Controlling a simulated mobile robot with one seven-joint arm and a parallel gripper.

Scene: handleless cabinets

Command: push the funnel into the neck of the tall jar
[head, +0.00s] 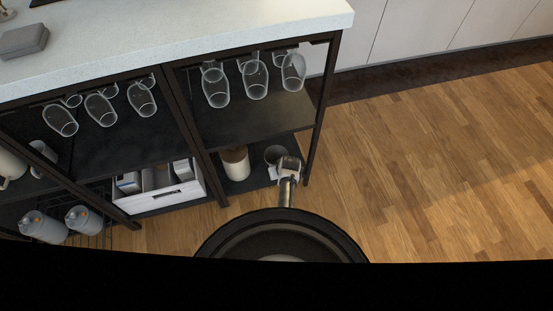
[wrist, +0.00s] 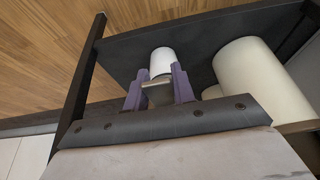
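I see nothing that I can clearly pick out as a funnel. A cream jar (head: 236,165) with a brown top stands on the lower shelf; it looks like the large pale cylinder (wrist: 255,82) in the wrist view. I cannot tell whether it is the tall jar. My gripper (head: 289,165) is at the right end of that shelf, right of the cream jar. In the wrist view, the purple fingers of my gripper (wrist: 159,88) stand apart. A small grey-beige piece (wrist: 158,94) shows between them, with a white cylinder (wrist: 162,62) just beyond. Whether they grip anything is unclear.
A grey cup (head: 273,154) stands beside my gripper. A white crate (head: 160,190) and grey bottles (head: 42,226) are at lower left. Dark shelf posts (head: 319,115) stand close by. The wooden floor (head: 430,170) is clear.

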